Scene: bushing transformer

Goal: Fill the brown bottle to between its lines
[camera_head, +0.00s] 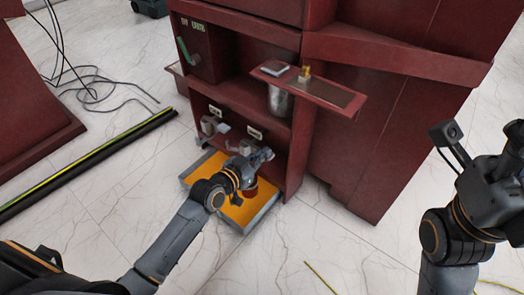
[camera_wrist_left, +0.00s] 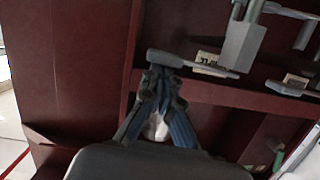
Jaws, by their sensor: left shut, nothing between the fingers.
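My left gripper (camera_head: 262,157) is at the front of the red cabinet's lower compartment, above the orange-floored tray. In the left wrist view its fingers (camera_wrist_left: 160,78) are together, with nothing held between them. A small dark red round thing (camera_head: 250,191) shows just below the gripper, partly hidden by my arm. I cannot tell if it is the brown bottle, and no level lines can be made out. A pale thing (camera_wrist_left: 155,126) shows behind the fingers. My right arm is at the right edge of the head view. Its fingers cannot be made out.
The grey-rimmed tray (camera_head: 262,214) lies at the cabinet's foot. A grey cylinder (camera_head: 280,100) hangs below the projecting shelf (camera_head: 335,95). Taps or fittings (camera_head: 209,125) and labels line the lower ledge. A green handle (camera_head: 183,52) is upper left. A long black bar and cables lie left.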

